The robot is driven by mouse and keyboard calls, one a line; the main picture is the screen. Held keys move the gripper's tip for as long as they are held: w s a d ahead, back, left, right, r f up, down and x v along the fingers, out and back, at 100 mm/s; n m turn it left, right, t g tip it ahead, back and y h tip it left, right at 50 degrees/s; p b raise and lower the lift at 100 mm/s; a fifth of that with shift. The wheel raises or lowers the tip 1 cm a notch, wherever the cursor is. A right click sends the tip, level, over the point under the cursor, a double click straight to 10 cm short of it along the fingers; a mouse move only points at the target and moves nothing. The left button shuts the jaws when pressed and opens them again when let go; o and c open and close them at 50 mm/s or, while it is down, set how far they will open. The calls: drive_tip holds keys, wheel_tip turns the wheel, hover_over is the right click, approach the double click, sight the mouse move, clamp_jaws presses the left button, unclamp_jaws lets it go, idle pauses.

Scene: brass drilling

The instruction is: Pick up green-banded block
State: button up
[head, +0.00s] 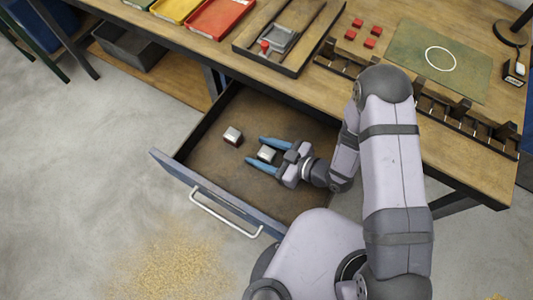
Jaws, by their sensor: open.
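My gripper (256,152) is open inside the pulled-out drawer, its two blue fingers pointing left. A small silvery block (266,154) lies between the fingers. Its band is too small to make out clearly, so I cannot tell for sure that it is green. I cannot tell whether the fingers touch it. A second silvery block (232,136), with a dark reddish side, lies apart from the fingers, to the left and slightly farther back in the drawer.
The drawer (205,184) has raised walls and a white front handle. The workbench (330,85) overhangs its back. On the bench are a red tray (222,14), small red blocks (370,43), a dark slotted rack (463,109) and a green mat (440,60).

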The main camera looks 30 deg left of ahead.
drive_tip(key=shift+a, duration=0.15)
clamp_jaws()
drive_tip(key=shift+r, duration=0.15)
drive_tip(key=shift+r, duration=4.85)
